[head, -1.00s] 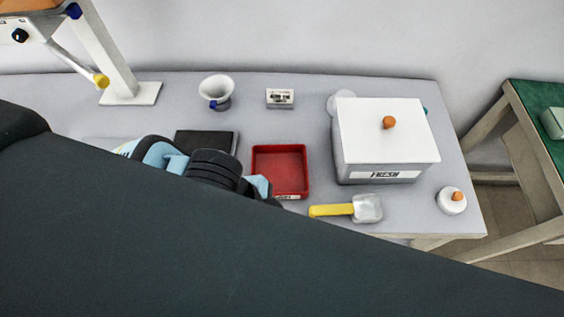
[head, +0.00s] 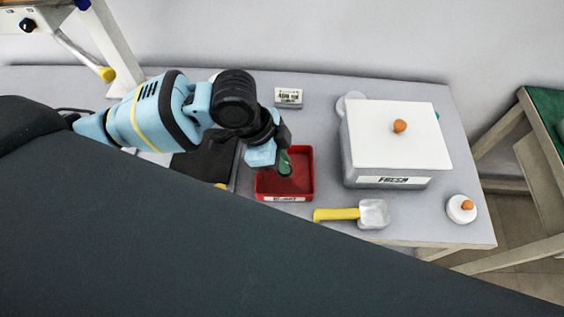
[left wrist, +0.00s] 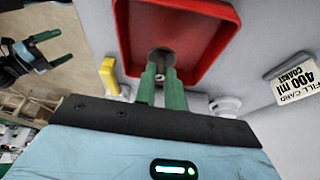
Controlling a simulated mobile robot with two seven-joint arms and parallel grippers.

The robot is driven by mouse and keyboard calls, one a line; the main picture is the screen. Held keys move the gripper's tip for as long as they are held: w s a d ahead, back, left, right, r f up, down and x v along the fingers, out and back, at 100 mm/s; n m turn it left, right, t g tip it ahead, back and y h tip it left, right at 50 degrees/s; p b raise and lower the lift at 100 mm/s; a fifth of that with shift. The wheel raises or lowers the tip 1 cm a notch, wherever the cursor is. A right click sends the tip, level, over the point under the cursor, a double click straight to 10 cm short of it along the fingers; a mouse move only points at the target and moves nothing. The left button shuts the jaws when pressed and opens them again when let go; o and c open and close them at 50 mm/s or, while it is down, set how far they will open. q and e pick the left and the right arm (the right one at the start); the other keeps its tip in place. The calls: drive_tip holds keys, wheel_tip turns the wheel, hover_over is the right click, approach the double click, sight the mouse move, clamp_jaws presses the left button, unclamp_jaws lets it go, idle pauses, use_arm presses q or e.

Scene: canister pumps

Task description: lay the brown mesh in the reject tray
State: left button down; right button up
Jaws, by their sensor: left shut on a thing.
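The red tray (head: 312,178), with a white label on its front, lies in the middle of the table. It fills the top of the left wrist view (left wrist: 124,35). My left gripper (head: 285,165) hangs over this tray with its green fingers pointing down. In the left wrist view its fingers (left wrist: 161,75) are shut on a small round greyish-brown piece, the brown mesh (left wrist: 160,56), within the tray's outline. I cannot tell whether the mesh touches the tray floor. My right gripper (left wrist: 52,50) shows at the left of the wrist view, apart from the table, with its fingers spread and empty.
A yellow-handled scoop (head: 338,214) lies right of the tray. Behind it stands a white-lidded box marked FRESH (head: 400,135), with a small orange-knobbed white lid (head: 461,209) to its right. A fill card (head: 288,97) stands behind the tray. A dark mat (head: 205,165) lies left.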

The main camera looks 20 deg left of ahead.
use_arm(q)
drive_tip(key=shift+w+a, duration=0.1)
drive_tip(key=shift+w, duration=0.3)
wheel_tip(320, 180, down, 3)
drive_tip(key=shift+f, duration=0.2)
use_arm(e)
drive_tip(key=shift+s+f, duration=0.25)
use_arm(q)
drive_tip(key=shift+f, duration=0.2)
use_arm(e)
drive_tip(key=shift+s, duration=0.15)
use_arm(q)
drive_tip(key=c, duration=1.5)
unclamp_jaws()
drive_tip(key=shift+r, duration=0.1)
